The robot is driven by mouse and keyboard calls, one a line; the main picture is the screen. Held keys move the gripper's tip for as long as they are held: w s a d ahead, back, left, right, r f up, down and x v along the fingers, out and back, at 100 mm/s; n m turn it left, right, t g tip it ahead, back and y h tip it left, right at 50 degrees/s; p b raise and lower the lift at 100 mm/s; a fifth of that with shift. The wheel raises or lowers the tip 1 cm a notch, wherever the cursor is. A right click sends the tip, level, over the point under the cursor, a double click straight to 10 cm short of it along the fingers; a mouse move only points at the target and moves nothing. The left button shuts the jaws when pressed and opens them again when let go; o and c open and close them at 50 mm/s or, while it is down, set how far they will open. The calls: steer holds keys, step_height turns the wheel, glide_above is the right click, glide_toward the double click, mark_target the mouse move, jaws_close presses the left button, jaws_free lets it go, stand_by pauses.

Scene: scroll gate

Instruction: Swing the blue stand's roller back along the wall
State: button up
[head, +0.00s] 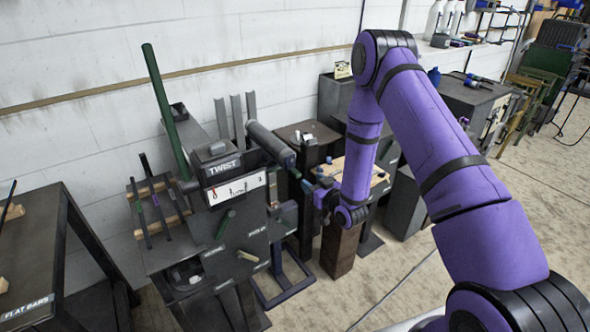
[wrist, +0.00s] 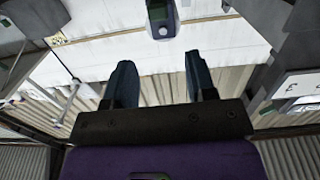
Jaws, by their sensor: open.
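A dark grey roller (head: 270,143) sticks out beside the TWIST machine, slanting down to the right with a bluish end. The blue stand's base frame (head: 285,288) is on the floor below; its upright is partly hidden. My gripper (head: 311,188) is just right of and below the roller's end, apart from it. In the wrist view my gripper (wrist: 157,72) is open, with nothing between its two dark blue fingers. A grey-blue rounded end (wrist: 162,22), seemingly the roller's, shows beyond the fingertips near the top edge.
The TWIST machine (head: 223,168), with a tall green bar, stands left of the roller. Dark cabinets and a wooden-topped block (head: 340,250) crowd my gripper. The white wall (head: 90,90) runs behind. Open floor (head: 500,230) lies to the right.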

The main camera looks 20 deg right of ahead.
mark_target(299, 176)
steer(key=shift+t, duration=0.3)
steer(key=x, duration=0.3)
steer(key=f+x, duration=0.1)
steer(key=x, duration=0.3)
steer(key=f+x, duration=0.1)
steer(key=x, duration=0.2)
steer(key=shift+w+a+f, duration=0.1)
steer(key=shift+w+a, duration=0.05)
steer(key=shift+w, duration=0.05)
steer(key=shift+c, duration=0.5)
